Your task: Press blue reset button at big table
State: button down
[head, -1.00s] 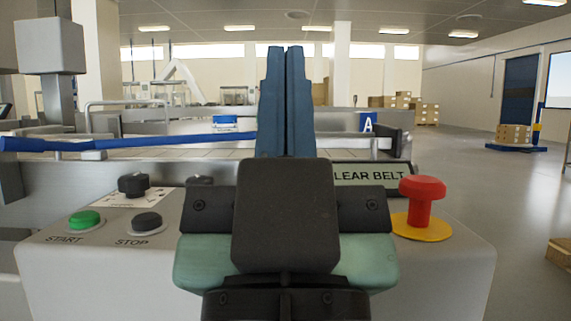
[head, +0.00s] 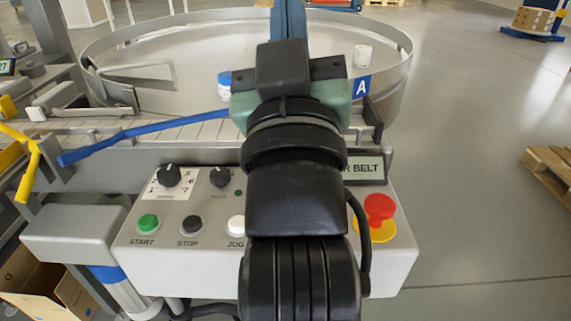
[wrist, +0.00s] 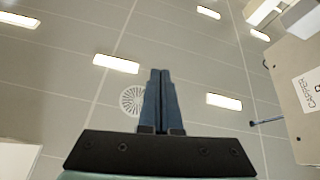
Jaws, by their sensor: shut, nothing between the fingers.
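My gripper (head: 289,20) points upward over the big round table (head: 150,105), its blue fingers closed together. The wrist view shows the closed fingers (wrist: 160,100) against the ceiling, with nothing between them. A control panel (head: 205,270) stands in front of the table. It carries a green START button (head: 148,222), a dark STOP button (head: 190,224), a white JOG button (head: 236,224) and a red emergency button (head: 379,207) on yellow. No blue reset button shows; my arm hides part of the panel between JOG and the red button.
A blue bar (head: 145,131) crosses above the belt. A blue-lidded jar (head: 225,82) and a white jar (head: 362,55) stand on the table. An open cardboard box (head: 45,285) is at lower left. A pallet (head: 550,165) lies at right; the floor between is clear.

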jog(key=w+d+f+n+g+p, duration=0.2)
jog(key=w+f+n+g+p, duration=0.55)
jog(key=p, duration=2.35)
jog(key=s+a+f+g+p, duration=0.1)
jog(key=s+g+p, duration=0.3)
jog(key=p, duration=0.5)
jog(key=s+f+n+g+y+p, duration=0.1)
jog(key=s+f+g+p, duration=0.2)
jog(key=s+p, duration=0.3)
jog(key=f+p, duration=0.1)
jog(key=p, duration=0.3)
jog(key=shift+s+a+f+g+y+p, duration=0.25)
jog(key=shift+s+a+g+y+p, duration=0.05)
jog(key=shift+s+a+g, duration=0.1)
notch_tip(320, 180, down, 9)
jog(key=b, duration=0.7)
jog(key=shift+r+b, duration=0.1)
jog(key=shift+b, duration=0.3)
